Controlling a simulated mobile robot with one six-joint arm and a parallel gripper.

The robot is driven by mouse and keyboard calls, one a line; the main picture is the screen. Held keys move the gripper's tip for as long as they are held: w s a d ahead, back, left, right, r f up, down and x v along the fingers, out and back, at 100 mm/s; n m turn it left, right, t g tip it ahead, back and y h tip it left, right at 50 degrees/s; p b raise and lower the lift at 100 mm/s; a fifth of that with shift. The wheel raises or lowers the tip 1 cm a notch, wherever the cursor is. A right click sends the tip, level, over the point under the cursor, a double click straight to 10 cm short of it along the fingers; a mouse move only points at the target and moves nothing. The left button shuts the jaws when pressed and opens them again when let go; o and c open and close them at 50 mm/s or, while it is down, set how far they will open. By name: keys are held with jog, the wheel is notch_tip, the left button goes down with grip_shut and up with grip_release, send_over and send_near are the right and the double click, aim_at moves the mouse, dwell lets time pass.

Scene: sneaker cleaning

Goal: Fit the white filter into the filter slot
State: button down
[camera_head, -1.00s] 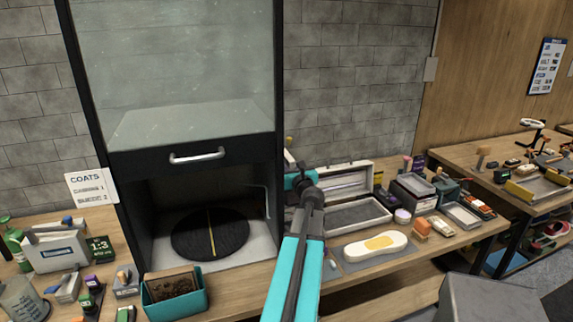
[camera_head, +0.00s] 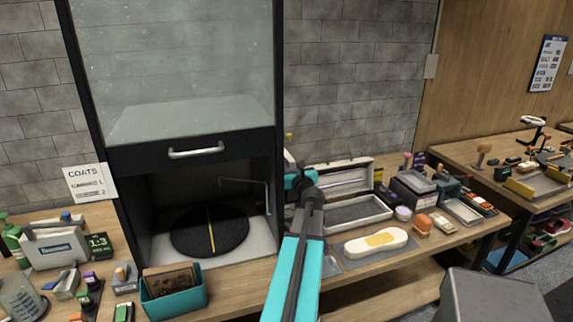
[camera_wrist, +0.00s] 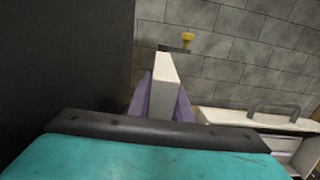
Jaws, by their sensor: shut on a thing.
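The white filter (camera_wrist: 166,72) is a flat white block standing upright in the middle of the wrist view. My gripper (camera_wrist: 163,92) is shut on it, with a purple-grey finger on each side. The black side wall of the booth (camera_wrist: 65,60) fills the left of that view, and I cannot tell whether the filter touches it. In the head view my arm reaches to the booth's right side (camera_head: 279,90), and my gripper and the filter are mostly hidden behind the arm. I cannot make out the filter slot in either view.
A yellow knob (camera_wrist: 187,40) on a dark piece shows just beyond the filter. An open grey case (camera_head: 350,213) stands right of my arm. A pale sole-shaped thing (camera_head: 377,241) lies in front of it. A teal bin (camera_head: 173,296) stands before the booth.

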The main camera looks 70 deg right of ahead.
jog(key=shift+f, duration=0.25)
jog(key=c, duration=1.5)
grip_release()
jog(key=shift+c, duration=0.2)
jog(key=shift+s, duration=0.1)
jog(key=b+v, duration=0.3)
jog(key=v, duration=0.5)
jog(key=shift+s+a+b, duration=0.15)
jog(key=shift+a+b, duration=0.15)
jog(key=shift+s+a+f+b, duration=0.1)
jog(key=shift+s+a+b, duration=0.1)
jog(key=shift+b, duration=0.45)
jog(key=b+v, duration=0.2)
jog(key=b, duration=0.3)
jog(key=shift+d, duration=0.1)
jog(key=a+b, duration=0.1)
jog(key=b, duration=0.6)
jog(key=shift+s, duration=0.35)
